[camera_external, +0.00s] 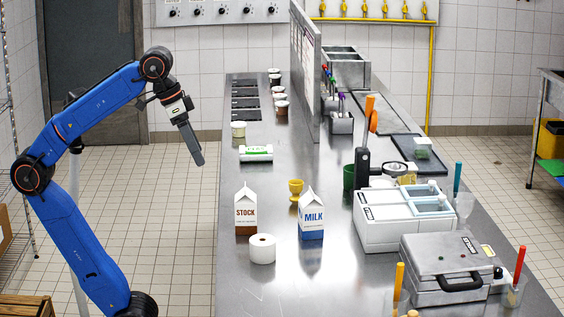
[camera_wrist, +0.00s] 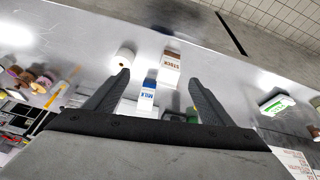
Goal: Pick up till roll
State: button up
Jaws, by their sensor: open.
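The till roll (camera_external: 262,249) is a white paper roll with a brown core hole on top. It stands upright on the steel counter (camera_external: 250,290) near the front left edge, in front of the stock carton and the milk carton. In the wrist view the till roll (camera_wrist: 125,59) is at the upper left, beyond the left fingertip. My gripper (camera_external: 199,160) hangs in the air left of the counter's edge, well apart from the roll. In the wrist view my gripper (camera_wrist: 158,82) has its fingers spread wide with nothing held between them.
A stock carton (camera_external: 247,212) and a milk carton (camera_external: 312,215) stand close behind the roll. A yellow egg cup (camera_external: 295,190) and a green-and-white pack (camera_external: 256,153) are farther back. A white appliance (camera_external: 385,235) and a metal press (camera_external: 440,255) occupy the right.

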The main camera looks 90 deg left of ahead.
jog(key=w+d+n+g, duration=0.2)
jog(key=w+d+n, duration=0.2)
jog(key=w+n, duration=0.45)
jog(key=n+g, duration=0.2)
jog(key=n, duration=0.9)
send_over(263, 240)
notch_tip(263, 240, down, 18)
jog(key=shift+r, duration=0.1)
jog(key=shift+a+f, duration=0.1)
jog(key=shift+f, duration=2.4)
jog(key=c, duration=1.2)
